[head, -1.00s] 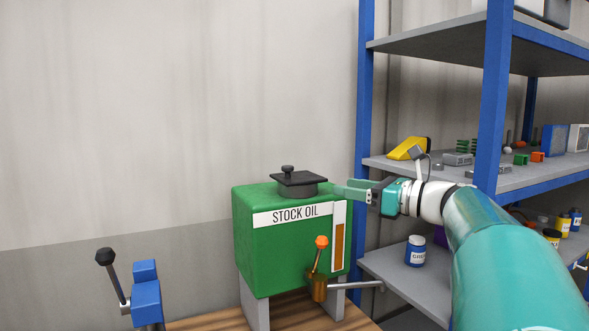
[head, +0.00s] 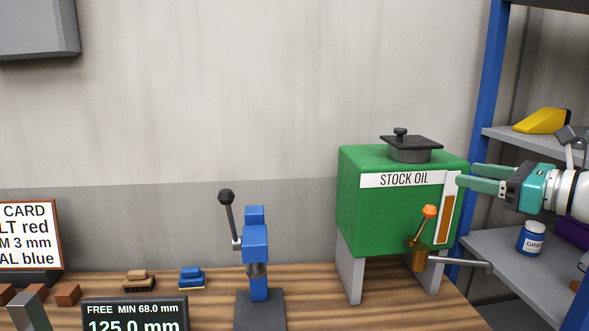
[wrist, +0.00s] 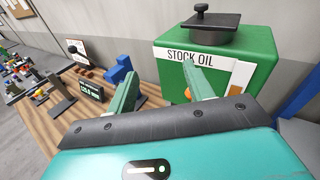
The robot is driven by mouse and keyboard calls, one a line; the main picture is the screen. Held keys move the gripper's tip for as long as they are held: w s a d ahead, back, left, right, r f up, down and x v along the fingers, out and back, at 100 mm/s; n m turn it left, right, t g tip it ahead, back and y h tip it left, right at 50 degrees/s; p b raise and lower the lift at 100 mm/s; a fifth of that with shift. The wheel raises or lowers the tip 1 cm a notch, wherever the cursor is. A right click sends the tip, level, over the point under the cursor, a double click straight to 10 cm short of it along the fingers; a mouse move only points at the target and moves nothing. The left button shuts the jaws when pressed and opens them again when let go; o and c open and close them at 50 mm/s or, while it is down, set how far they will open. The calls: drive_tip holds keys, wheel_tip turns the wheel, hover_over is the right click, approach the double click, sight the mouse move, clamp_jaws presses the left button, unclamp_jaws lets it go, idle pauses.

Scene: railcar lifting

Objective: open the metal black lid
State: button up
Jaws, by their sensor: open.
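The black metal lid (head: 411,143) with a small knob (head: 400,133) sits on a round grey neck on top of the green STOCK OIL tank (head: 390,215). The lid also shows at the top of the wrist view (wrist: 208,21). My gripper (head: 467,181) is open and empty at the right side of the tank, lower than the lid and apart from it. In the wrist view its two green fingers (wrist: 160,85) are spread, with the tank behind the right one. In the head view a fingertip overlaps the tank's edge; I cannot tell whether it touches.
An orange-knobbed tap lever (head: 429,212) and spout stand at the tank's front. A blue lever press (head: 255,245) stands left on the wooden bench (head: 330,290). A blue-framed shelf (head: 483,110) is at the right. The space above the lid is clear.

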drive_tip(key=s+a+f+n+g+h, duration=0.1)
drive_tip(key=s+a+f+n+g, duration=0.2)
drive_tip(key=a+f+n, duration=0.5)
drive_tip(key=s+a+f+n+g+h, duration=0.1)
drive_tip(key=s+a+f+n+g, duration=0.25)
drive_tip(key=a+f, duration=0.4)
drive_tip(key=s+a+f+n+g+h, duration=0.2)
drive_tip(key=s+a+f+n+h, duration=0.1)
drive_tip(key=s+a+f+n, duration=0.3)
drive_tip(key=m+t+y, duration=0.3)
drive_tip(key=m+t, duration=0.8)
drive_tip(key=m, duration=1)
approach(405, 130)
drive_tip(key=shift+n, duration=0.25)
drive_tip(key=x, duration=0.9)
